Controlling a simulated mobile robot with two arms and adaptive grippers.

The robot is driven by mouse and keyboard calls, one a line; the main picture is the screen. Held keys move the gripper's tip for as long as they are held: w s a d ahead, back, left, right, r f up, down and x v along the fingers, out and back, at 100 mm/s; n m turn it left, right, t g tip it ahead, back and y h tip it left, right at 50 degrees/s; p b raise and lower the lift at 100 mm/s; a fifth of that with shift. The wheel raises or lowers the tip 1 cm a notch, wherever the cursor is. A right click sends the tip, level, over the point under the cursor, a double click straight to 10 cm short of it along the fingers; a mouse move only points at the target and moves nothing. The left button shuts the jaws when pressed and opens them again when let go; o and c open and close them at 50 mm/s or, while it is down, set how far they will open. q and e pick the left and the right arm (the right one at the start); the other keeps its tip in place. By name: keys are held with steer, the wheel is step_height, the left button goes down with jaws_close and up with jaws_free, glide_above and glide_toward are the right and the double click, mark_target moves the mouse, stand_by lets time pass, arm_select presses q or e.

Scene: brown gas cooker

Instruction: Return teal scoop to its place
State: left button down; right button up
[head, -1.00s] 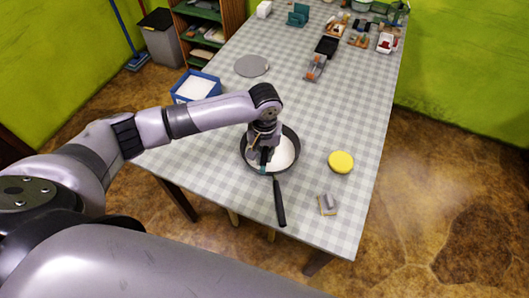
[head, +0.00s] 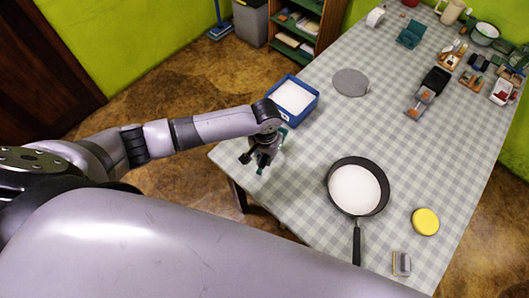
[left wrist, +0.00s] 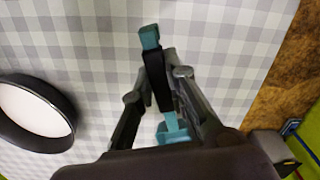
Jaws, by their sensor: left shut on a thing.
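The teal scoop (left wrist: 150,38) is held between the fingers of my left gripper (left wrist: 162,68) in the left wrist view. Teal parts show beyond the fingertips and between the fingers; the middle is partly covered. In the head view, my left gripper (head: 258,158) is at the table's left edge, just below the blue box, with bits of the teal scoop (head: 283,134) showing beside it. The blue box (head: 314,107) holds white contents. The black pan (head: 384,202) with white contents stands to the gripper's right. My right gripper is out of view.
A grey disc (head: 351,82) lies right of the blue box. A yellow disc (head: 425,222) and a small grey-and-tan item (head: 402,263) lie right of the pan. A teal holder (head: 411,34) and several small objects stand at the back. The middle of the checked table (head: 365,125) is clear.

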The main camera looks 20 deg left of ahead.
arm_select(q)
steer(key=shift+s+d, duration=0.1)
steer(key=shift+d, duration=0.1)
steer(key=shift+r+p, duration=0.2)
steer(key=shift+p, duration=0.25)
steer(key=b, duration=0.2)
glide_above(265, 173)
step_height(265, 173, down, 5)
steer(key=shift+f+b, duration=0.55)
steer(key=shift+f, duration=0.25)
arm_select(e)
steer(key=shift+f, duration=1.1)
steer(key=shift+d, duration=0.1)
arm_select(q)
steer(key=shift+f+p, duration=0.1)
steer(key=shift+p, duration=0.2)
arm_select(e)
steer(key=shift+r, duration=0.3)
arm_select(q)
steer(key=shift+f, duration=0.1)
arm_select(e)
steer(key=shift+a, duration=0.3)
arm_select(q)
steer(key=shift+f+b, duration=0.35)
steer(key=shift+f, duration=0.35)
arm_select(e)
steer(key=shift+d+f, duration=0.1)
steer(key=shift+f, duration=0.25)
